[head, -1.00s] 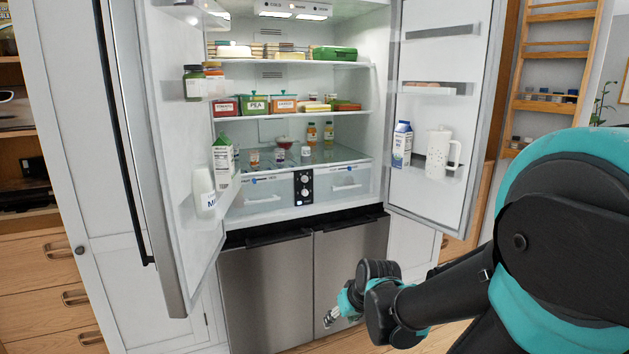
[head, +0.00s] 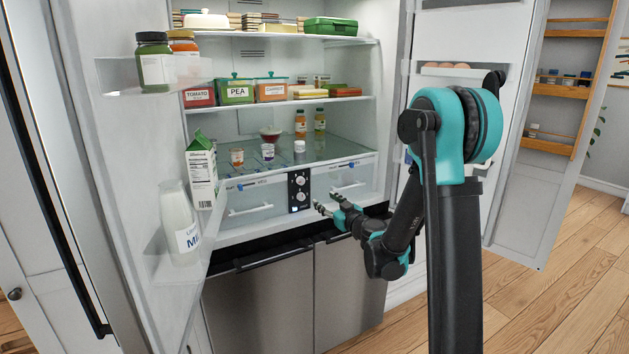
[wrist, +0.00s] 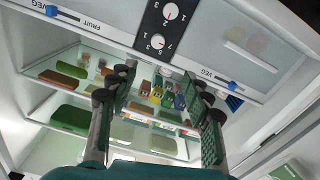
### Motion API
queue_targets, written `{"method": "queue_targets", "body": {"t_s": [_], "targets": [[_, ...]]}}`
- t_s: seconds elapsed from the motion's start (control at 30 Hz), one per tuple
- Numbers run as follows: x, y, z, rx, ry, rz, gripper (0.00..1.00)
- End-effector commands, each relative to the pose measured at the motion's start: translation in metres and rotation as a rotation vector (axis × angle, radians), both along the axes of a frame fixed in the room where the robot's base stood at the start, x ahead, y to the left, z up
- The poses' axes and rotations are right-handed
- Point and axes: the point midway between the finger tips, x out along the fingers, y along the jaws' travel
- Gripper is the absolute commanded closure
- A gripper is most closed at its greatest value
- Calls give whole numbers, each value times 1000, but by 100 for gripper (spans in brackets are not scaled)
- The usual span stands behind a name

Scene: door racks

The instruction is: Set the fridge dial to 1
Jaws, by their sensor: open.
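A black control panel (head: 299,190) with two round dials stands between the two clear drawers at the bottom of the open fridge. In the wrist view, one white dial (wrist: 170,12) has numbers around it and a second dial (wrist: 157,42) has more numbers, up to 7. Which one is the fridge dial, and its exact setting, I cannot read. My gripper (head: 326,207) is just right of the panel in the head view, in front of the right drawer. In the wrist view my gripper (wrist: 158,105) has its fingers wide apart with nothing between them, and the dials show beyond the fingertips.
The left door, with a milk bottle (head: 180,222) and a carton (head: 201,172), stands open on the left. The right door (head: 455,25) is open behind my arm. The drawers have handles (head: 250,210) and blue sliders near the panel. Steel lower doors (head: 262,305) are below.

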Motion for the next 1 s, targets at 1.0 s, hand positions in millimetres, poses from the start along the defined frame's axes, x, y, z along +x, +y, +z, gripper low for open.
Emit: {"method": "queue_targets", "body": {"t_s": [1.0], "targets": [[135,90,0,-1,-6,-3,50]]}}
